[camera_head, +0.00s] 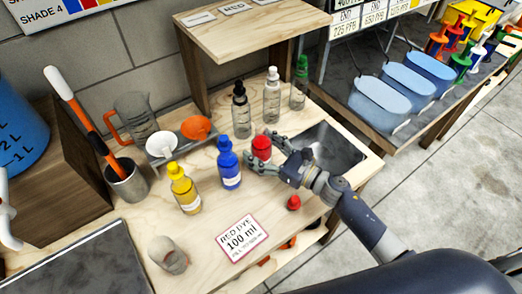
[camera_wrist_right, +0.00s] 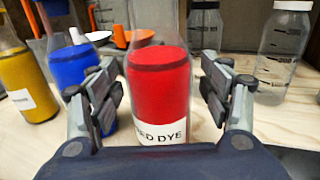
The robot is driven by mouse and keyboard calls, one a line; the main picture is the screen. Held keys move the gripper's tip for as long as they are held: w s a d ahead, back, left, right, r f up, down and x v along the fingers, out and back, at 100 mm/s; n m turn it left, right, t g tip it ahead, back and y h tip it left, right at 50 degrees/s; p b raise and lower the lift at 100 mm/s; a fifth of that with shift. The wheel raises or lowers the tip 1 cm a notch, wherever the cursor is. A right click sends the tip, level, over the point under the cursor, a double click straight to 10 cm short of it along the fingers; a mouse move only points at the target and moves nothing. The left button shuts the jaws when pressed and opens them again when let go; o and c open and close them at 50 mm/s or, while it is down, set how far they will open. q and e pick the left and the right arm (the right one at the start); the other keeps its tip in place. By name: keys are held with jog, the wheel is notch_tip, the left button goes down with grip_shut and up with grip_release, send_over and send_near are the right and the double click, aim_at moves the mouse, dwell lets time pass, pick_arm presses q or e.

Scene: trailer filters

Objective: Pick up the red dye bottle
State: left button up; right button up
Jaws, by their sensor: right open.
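The red dye bottle (camera_head: 262,149) stands upright on the wooden table, to the right of the blue bottle. In the right wrist view the red dye bottle (camera_wrist_right: 158,92) is large and central, with a white label reading "RED DYE". My right gripper (camera_head: 264,154) is open, its fingers on either side of the red bottle. In the right wrist view, the fingers of the gripper (camera_wrist_right: 158,88) show gaps to the bottle on both sides. The bottle's lower part is hidden by the gripper in the head view. My left gripper does not clearly show.
Close by stand a blue bottle (camera_head: 229,163), a yellow bottle (camera_head: 184,188), a black-capped bottle (camera_head: 241,109) and a clear bottle (camera_head: 271,96). A red cap (camera_head: 293,202) and a "RED DYE 100 ml" card (camera_head: 241,238) lie in front. A dark tray (camera_head: 337,149) is to the right.

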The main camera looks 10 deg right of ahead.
jog(key=shift+s, duration=0.1)
jog(key=c, duration=0.9)
pick_arm(q)
jog(key=shift+s+d+f, duration=0.1)
jog(key=shift+s+d, duration=0.2)
jog(key=shift+s, duration=0.55)
pick_arm(e)
jog(key=c, duration=0.5)
jog(key=shift+c, duration=0.2)
